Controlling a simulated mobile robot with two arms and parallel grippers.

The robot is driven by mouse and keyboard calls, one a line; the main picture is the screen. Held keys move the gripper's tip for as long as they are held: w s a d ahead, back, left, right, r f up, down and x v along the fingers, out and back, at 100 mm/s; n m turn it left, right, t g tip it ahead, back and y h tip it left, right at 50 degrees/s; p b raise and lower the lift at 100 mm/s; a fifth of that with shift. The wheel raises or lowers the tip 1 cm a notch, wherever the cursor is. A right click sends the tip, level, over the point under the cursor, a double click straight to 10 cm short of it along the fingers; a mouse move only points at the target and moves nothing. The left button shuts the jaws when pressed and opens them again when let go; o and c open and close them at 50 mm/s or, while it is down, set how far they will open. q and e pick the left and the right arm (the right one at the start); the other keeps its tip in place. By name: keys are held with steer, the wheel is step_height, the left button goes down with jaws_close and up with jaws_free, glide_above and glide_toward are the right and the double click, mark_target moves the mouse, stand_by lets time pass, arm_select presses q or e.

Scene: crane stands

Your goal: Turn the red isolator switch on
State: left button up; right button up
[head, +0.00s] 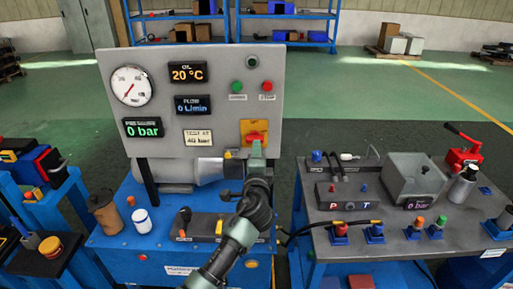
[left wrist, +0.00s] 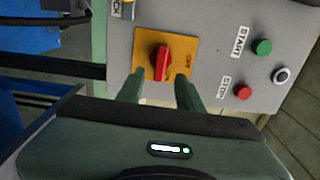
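The red isolator switch (head: 254,137) sits on a yellow plate (head: 246,126) at the lower right of the grey gauge panel. Its handle looks roughly horizontal in the head view. In the left wrist view the red handle (left wrist: 161,62) stands upright in the picture, on its yellow plate (left wrist: 182,47). My left gripper (head: 257,151) is in front of the switch, just below it in the head view. Its fingers (left wrist: 160,76) are open, one to each side of the handle in the left wrist view, with visible gaps. I cannot tell whether they reach past its face. My right gripper is not in view.
A green start button (head: 237,87) and a red stop button (head: 267,86) are above the switch. A blue bench (head: 110,242) below carries a brown jar (head: 104,212) and a white jar (head: 142,221). A grey bench (head: 455,238) with test gear stands at right.

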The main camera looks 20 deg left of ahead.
arm_select(q)
steer(key=v, duration=0.2)
steer(key=shift+s, duration=0.35)
steer(key=s+f+n+g+h, duration=0.1)
steer(key=s+f+g, duration=0.2)
steer(key=s+f, duration=0.8)
steer(key=s+f+n+g+h, duration=0.2)
steer(key=f+g, duration=0.1)
steer(key=f, duration=1.6)
steer(key=s+f+n+g+h, duration=0.1)
steer(key=s+f+g, duration=0.2)
steer(key=s+f, duration=0.8)
steer(key=s+a+f+n+g, duration=0.1)
steer(key=s+f+n+g, duration=0.1)
steer(key=s+f, duration=0.5)
steer(key=s+a+f+n+g, duration=0.1)
steer(key=s+f+n+g, duration=0.2)
steer(key=s+f, duration=0.5)
steer(key=s+a+f+n+g+h, duration=0.1)
steer(key=s+f, duration=0.6)
steer(key=s, duration=1.5)
steer(key=a+n+g, duration=0.1)
steer(key=n, duration=0.1)
steer(key=shift+s+f+n, duration=0.25)
steer(key=shift+f+n, duration=0.05)
steer(key=shift+w, duration=0.1)
